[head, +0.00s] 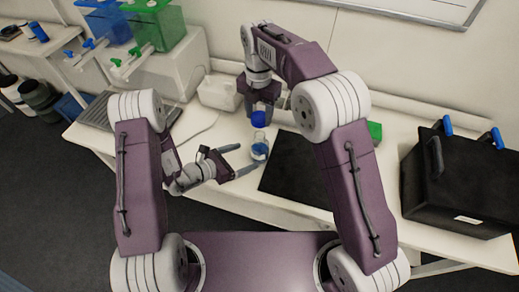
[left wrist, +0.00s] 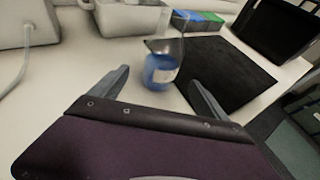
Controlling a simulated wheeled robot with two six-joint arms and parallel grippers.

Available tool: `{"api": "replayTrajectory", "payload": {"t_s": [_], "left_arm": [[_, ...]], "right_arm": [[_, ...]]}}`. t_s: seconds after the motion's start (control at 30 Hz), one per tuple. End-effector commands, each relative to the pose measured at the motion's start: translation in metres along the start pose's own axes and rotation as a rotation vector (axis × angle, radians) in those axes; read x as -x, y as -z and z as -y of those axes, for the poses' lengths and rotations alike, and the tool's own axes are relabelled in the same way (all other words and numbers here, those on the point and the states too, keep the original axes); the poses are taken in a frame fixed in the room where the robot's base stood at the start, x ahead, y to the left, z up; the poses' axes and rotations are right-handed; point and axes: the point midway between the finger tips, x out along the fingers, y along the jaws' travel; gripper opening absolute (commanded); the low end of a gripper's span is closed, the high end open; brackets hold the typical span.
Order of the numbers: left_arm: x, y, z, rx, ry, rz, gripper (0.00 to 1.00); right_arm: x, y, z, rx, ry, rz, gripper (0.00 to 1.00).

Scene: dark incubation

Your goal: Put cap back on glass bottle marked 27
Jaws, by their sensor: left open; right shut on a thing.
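The clear glass bottle (head: 259,151) with blue liquid stands upright on the white bench, and it also shows in the left wrist view (left wrist: 160,70). I cannot read a number on it. The blue cap (head: 258,119) is in my right gripper (head: 259,107), which is shut on it over the bottle's mouth. I cannot tell whether the cap touches the neck. My left gripper (head: 246,158) is open beside the bottle. In the left wrist view its fingers stand apart on either side of the bottle's lower part, without visible contact.
A black mat (head: 290,165) lies right of the bottle. A black box with blue handles (head: 455,190) stands at the right. A white container (head: 220,92) is behind on the left, and a green item (head: 375,131) sits behind my right arm.

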Motion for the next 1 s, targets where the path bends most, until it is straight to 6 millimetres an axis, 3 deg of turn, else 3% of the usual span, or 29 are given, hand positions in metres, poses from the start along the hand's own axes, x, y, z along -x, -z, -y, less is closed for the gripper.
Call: {"api": "replayTrajectory", "payload": {"t_s": [0.2,0.4,0.8,0.83,1.0], "left_arm": [[-0.043,0.000,0.002,-0.002,0.004,0.002,0.86],[-0.069,0.000,0.001,-0.002,0.001,0.001,0.86],[-0.077,0.000,0.000,0.001,0.000,0.001,0.86],[-0.077,0.000,0.000,0.000,0.000,0.001,0.83],[-0.077,0.000,0.000,0.000,0.000,0.001,0.36]], "right_arm": [[0.000,0.000,0.000,0.000,0.000,0.000,0.10],[0.000,0.000,0.000,0.000,0.000,0.000,0.10],[0.000,0.000,0.000,0.000,0.000,0.000,0.10],[0.000,0.000,0.000,0.000,0.000,0.000,0.10],[0.000,0.000,0.000,0.000,0.000,0.000,0.10]]}}
